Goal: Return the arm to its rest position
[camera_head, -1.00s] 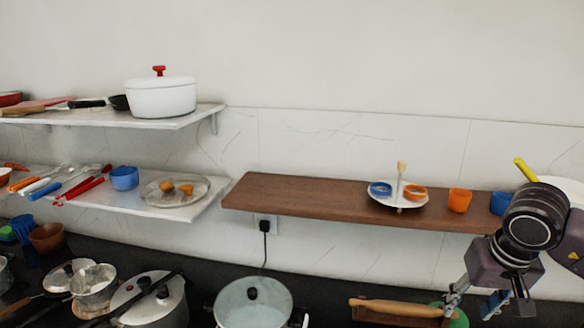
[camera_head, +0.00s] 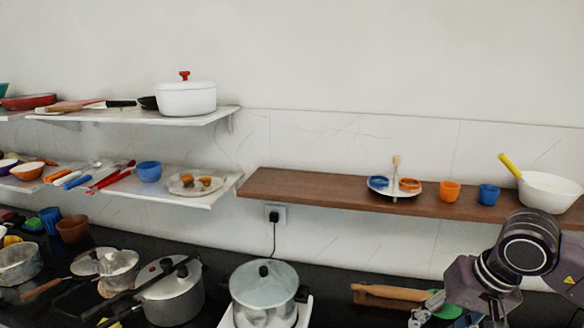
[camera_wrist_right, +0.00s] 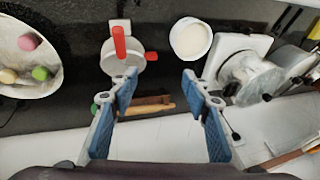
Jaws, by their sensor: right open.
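My right arm (camera_head: 505,262) comes in at the lower right of the head view, in front of the counter and below the wooden shelf. Its gripper is largely cut off by the bottom edge there. In the right wrist view my right gripper (camera_wrist_right: 160,82) shows two blue-padded fingers spread wide apart with nothing held between them. A brown wooden piece (camera_wrist_right: 150,105) shows beyond the fingers, on the counter side. My left gripper is in neither view.
The wooden shelf (camera_head: 330,191) holds an orange cup (camera_head: 450,191), a blue cup (camera_head: 489,194) and a white pan (camera_head: 549,191) with a yellow handle. A lidded pot (camera_head: 265,288) stands on the counter. The wrist view shows a red-handled object (camera_wrist_right: 119,45) and a white bowl (camera_wrist_right: 192,38).

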